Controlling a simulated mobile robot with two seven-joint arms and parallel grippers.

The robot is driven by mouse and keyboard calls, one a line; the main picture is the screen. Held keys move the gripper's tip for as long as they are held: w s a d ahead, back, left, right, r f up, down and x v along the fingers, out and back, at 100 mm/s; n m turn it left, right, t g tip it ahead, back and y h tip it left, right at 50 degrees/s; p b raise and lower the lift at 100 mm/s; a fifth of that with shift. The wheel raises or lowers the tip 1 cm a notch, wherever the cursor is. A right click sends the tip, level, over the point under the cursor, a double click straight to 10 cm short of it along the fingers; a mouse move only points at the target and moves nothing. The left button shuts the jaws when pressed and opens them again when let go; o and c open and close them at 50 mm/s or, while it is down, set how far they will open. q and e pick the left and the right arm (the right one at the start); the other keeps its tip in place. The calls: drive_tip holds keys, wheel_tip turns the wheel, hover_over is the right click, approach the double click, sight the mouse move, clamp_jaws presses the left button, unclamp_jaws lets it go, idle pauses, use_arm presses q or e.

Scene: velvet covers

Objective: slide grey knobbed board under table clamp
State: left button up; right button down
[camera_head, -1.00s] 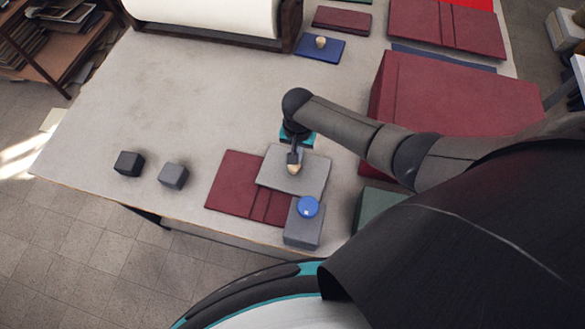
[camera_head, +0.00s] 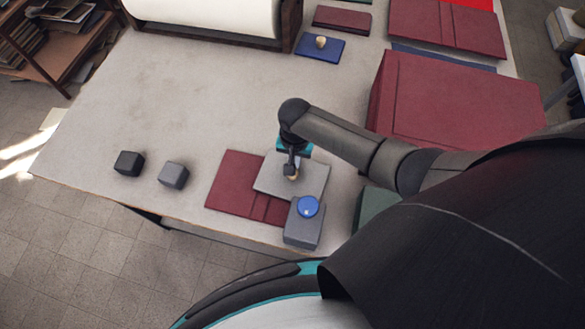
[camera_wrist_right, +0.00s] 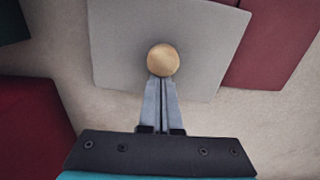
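The grey board (camera_head: 310,176) with a round wooden knob (camera_head: 293,175) lies partly over a maroon cover near the table's front edge. My right gripper (camera_head: 291,169) is low over the board, at the knob's far side. In the wrist view its fingers (camera_wrist_right: 161,82) are together, their tips touching or just behind the knob (camera_wrist_right: 163,60), not around it. The clamp, a grey block (camera_head: 303,231) with a blue round knob (camera_head: 308,206), stands at the board's near edge and hides part of it. I cannot tell whether the board is under it. My left gripper is not in view.
The maroon cover (camera_head: 232,183) lies left of the clamp. A large maroon box (camera_head: 455,100) and a green block (camera_head: 375,208) are on the right. A blue knobbed board (camera_head: 316,49) lies at the back. The table's middle left is clear.

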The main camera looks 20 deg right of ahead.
sight(289, 191)
drive_tip(key=shift+s+a, duration=0.55)
drive_tip(key=shift+s, duration=0.15)
drive_tip(key=shift+s+a, duration=0.3)
drive_tip(key=shift+s, duration=0.05)
drive_tip(key=shift+s, duration=0.1)
drive_tip(key=shift+s+a, duration=0.3)
drive_tip(key=shift+s, duration=0.05)
drive_tip(key=shift+s+a, duration=0.1)
drive_tip(key=shift+s+a, duration=0.75)
drive_tip(key=shift+s, duration=0.3)
wheel_tip(289, 191, up, 7)
drive_tip(key=shift+w+d, duration=0.35)
drive_tip(key=shift+w, duration=0.1)
